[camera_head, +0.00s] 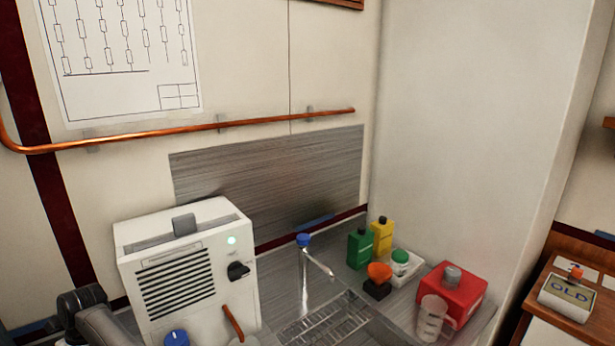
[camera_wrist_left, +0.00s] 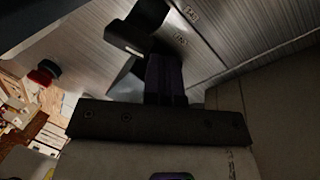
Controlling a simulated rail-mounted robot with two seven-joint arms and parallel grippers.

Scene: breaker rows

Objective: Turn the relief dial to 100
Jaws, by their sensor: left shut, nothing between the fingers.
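In the left wrist view, a dark knob or lever-like part (camera_wrist_left: 145,28) sits at the top, on a grey brushed panel (camera_wrist_left: 245,30) with small printed labels; the lettering is too small and blurred to read. It may be the relief dial, but I cannot tell for sure. My left gripper (camera_wrist_left: 166,62) is shut and empty, its fingertips close below that dark part; I cannot tell whether they touch. In the head view my left gripper does not show, and no dial with a 100 mark is readable. My right gripper is in neither view.
In the head view, a white machine (camera_head: 188,215) with a black knob (camera_head: 238,271) and blue knob (camera_head: 176,338) stands on the left. A copper rail (camera_head: 180,131) crosses the wall.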

